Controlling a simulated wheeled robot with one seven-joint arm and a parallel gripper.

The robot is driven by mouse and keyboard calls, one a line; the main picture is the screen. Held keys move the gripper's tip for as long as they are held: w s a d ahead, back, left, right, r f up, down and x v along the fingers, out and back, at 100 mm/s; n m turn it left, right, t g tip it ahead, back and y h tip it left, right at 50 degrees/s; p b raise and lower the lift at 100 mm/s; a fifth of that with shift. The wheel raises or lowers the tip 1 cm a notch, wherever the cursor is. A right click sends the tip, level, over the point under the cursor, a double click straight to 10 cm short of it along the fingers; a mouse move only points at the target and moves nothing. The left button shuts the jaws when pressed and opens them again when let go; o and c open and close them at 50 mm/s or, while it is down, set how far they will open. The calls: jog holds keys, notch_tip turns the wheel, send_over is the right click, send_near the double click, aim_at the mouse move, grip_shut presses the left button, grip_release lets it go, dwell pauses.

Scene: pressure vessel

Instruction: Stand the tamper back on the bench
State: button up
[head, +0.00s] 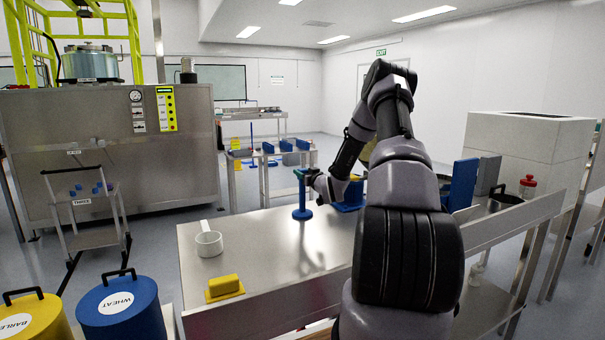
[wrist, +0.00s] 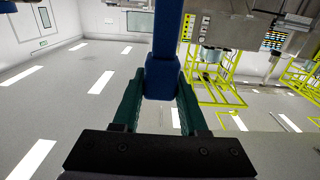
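The blue tamper (head: 302,198) is upright at the bench's far edge in the head view, its round base down. The base looks to be at the bench top (head: 285,245); I cannot tell whether it bears fully on it. My gripper (head: 304,174) is at the tamper's upper end, coming from the right. In the wrist view the green fingers of my gripper (wrist: 160,92) lie against both sides of the blue tamper (wrist: 161,72), shut on it. My arm hides part of the bench to the right.
A white pot with a handle (head: 209,241) and a yellow block (head: 224,286) stand on the left of the bench. Blue things (head: 462,183), a dark pot (head: 503,199) and a red-capped bottle (head: 528,186) stand at the right. The bench middle is clear.

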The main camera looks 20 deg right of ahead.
jog(key=o, duration=0.4)
jog(key=shift+r, duration=0.1)
jog(key=s, duration=1.2)
jog(key=s+a+r+m+g+h, duration=0.1)
jog(key=s+a+r+g, duration=0.3)
jog(key=r, duration=0.5)
jog(key=s+a+r+m+g+h, duration=0.1)
jog(key=s+a+r+g, duration=0.2)
jog(key=s+a+r, duration=0.4)
jog(key=s+a+r+m+g+y, duration=0.1)
jog(key=s+a+r, duration=0.1)
jog(key=s, duration=0.6)
jog(key=s+a+r+g+y, duration=0.1)
jog(key=s+a+r, duration=0.2)
jog(key=s, duration=0.6)
jog(key=s+a+r+m+g+y, duration=0.1)
jog(key=s+a+r+g, duration=0.1)
jog(key=s+a, duration=0.4)
jog(key=shift+s+r+m+y, duration=0.15)
jog(key=shift+s+r, duration=0.05)
jog(key=shift+s, duration=0.6)
jog(key=shift+s+r+m+y, duration=0.15)
jog(key=shift+s, duration=0.65)
jog(key=shift+d, duration=0.1)
